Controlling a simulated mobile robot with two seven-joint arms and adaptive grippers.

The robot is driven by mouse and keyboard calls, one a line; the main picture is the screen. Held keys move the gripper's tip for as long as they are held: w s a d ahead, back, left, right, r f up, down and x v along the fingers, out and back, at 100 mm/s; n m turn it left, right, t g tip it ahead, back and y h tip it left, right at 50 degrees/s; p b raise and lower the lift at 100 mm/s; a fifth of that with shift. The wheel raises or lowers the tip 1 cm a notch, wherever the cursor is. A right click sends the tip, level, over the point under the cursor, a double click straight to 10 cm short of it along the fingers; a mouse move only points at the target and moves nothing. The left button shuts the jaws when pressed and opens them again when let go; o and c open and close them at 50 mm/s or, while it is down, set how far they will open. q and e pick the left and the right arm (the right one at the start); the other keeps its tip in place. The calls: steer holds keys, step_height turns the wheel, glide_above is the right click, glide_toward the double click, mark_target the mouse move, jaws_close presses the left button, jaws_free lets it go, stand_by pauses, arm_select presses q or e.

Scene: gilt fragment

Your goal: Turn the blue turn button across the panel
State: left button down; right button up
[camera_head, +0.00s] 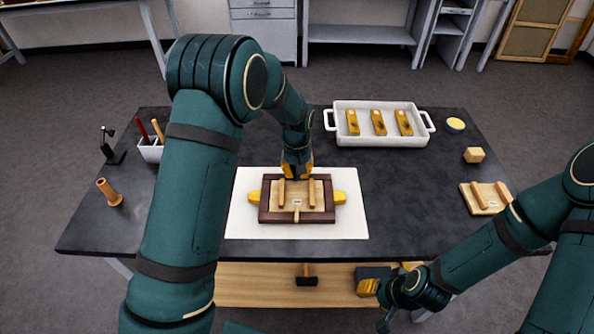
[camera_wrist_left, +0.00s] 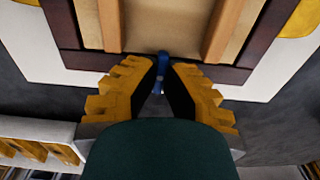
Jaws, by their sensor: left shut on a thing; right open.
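The panel (camera_head: 297,215) is pale wood with two raised wooden bars, set in a dark brown frame (camera_head: 265,213) that lies on a white mat (camera_head: 245,190). The blue turn button (camera_wrist_left: 163,62) shows in the left wrist view at the frame's edge, between my left fingertips. My left gripper (camera_wrist_left: 163,75) is shut on it; it also shows in the head view (camera_head: 297,176) at the frame's far side, where it hides the button. A small wooden turn button (camera_head: 297,216) is at the near edge. My right gripper (camera_head: 370,287) is open and empty, in front of the table.
A white tray (camera_head: 380,139) with several yellow-brown pieces stands behind and right of the mat. A pale board with two bars (camera_head: 473,205), a wooden block (camera_head: 474,155) and a small round dish (camera_head: 456,124) are at the right. A tool cup (camera_head: 151,152) and wooden peg (camera_head: 109,192) are left.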

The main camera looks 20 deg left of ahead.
arm_select(q)
steer(key=shift+f, duration=0.1)
steer(key=c, duration=1.1)
jaws_free()
steer(key=shift+o, duration=0.2)
step_height(320, 180, up, 12)
